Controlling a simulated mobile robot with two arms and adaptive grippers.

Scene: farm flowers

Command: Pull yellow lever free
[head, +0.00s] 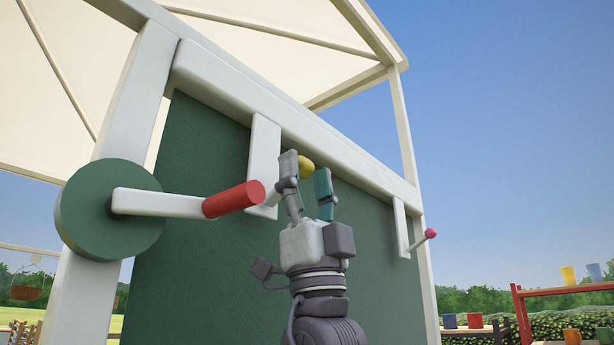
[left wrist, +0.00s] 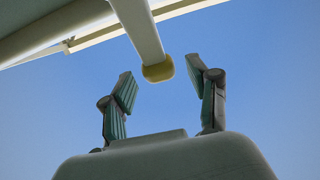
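The yellow lever's rounded knob (head: 306,166) shows in the head view near the top of my left gripper (head: 307,178). Its pale rod (head: 272,194) runs out from a white upright strip on the green panel, partly behind a finger. In the left wrist view the yellow knob (left wrist: 158,72) is at the end of a white rod, between the two spread fingers of my left gripper (left wrist: 165,88). Both fingers stand apart from the knob, with sky showing on each side. My left gripper is open and empty. My right gripper is in neither view.
A green wheel (head: 85,210) with a red-handled crank (head: 233,199) stands out at the left. A pink-knobbed lever (head: 430,233) is at the right of the green panel (head: 205,135). A red shelf (head: 519,312) with pots stands far right.

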